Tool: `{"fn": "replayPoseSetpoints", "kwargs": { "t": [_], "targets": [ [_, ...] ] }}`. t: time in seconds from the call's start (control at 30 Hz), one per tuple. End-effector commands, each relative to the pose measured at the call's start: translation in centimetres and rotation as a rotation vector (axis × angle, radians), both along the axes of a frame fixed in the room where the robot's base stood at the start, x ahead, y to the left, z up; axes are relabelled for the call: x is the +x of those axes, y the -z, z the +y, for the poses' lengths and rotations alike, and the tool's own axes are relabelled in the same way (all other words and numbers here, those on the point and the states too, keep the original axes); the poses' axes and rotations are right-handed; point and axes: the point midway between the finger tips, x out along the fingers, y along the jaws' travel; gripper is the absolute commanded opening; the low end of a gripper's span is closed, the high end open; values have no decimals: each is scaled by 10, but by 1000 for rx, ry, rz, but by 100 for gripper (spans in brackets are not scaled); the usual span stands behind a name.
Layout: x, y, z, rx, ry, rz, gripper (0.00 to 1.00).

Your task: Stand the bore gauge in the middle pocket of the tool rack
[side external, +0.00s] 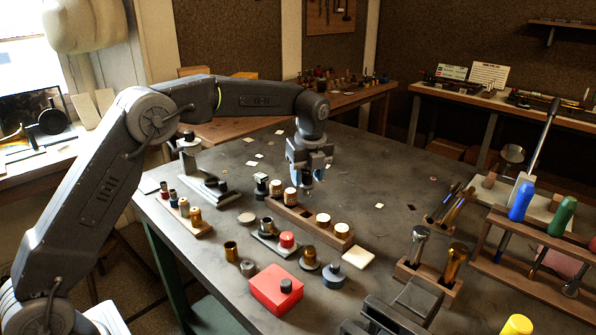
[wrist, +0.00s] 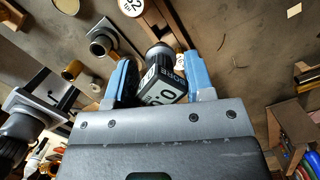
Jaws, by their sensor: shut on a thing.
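My gripper (side external: 309,180) is shut on the bore gauge, a dark body with a white-lettered display face (wrist: 165,85) that sits between the blue finger pads (wrist: 160,85). In the side view the gauge is mostly hidden by the fingers. I hold it above the table, over or just behind a long wooden rack (side external: 303,215). The rack holds white-topped round pieces at both ends, with a bare stretch in its middle. The rack also shows at the top of the wrist view (wrist: 166,12), partly hidden by the gauge. The gauge's lower end cannot be made out clearly.
A red box (side external: 275,290) and small brass parts stand in front of the rack. A wooden block with a chrome and a brass cylinder (side external: 455,262) and a stand of screwdrivers (side external: 520,200) are at right. The table behind the rack is mostly clear.

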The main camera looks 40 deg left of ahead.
Motion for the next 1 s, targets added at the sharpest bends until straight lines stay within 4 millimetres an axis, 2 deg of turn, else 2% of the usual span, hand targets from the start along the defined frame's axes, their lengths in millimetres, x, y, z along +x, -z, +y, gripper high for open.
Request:
{"fn": "replayPoseSetpoints", "kwargs": {
  "t": [0.27,0.7,1.0],
  "targets": [
    [0,4,0,0,1,-1,15],
    [0,38,0,0,2,0,15],
    [0,48,0,-1,1,-2,15]
  ]
}}
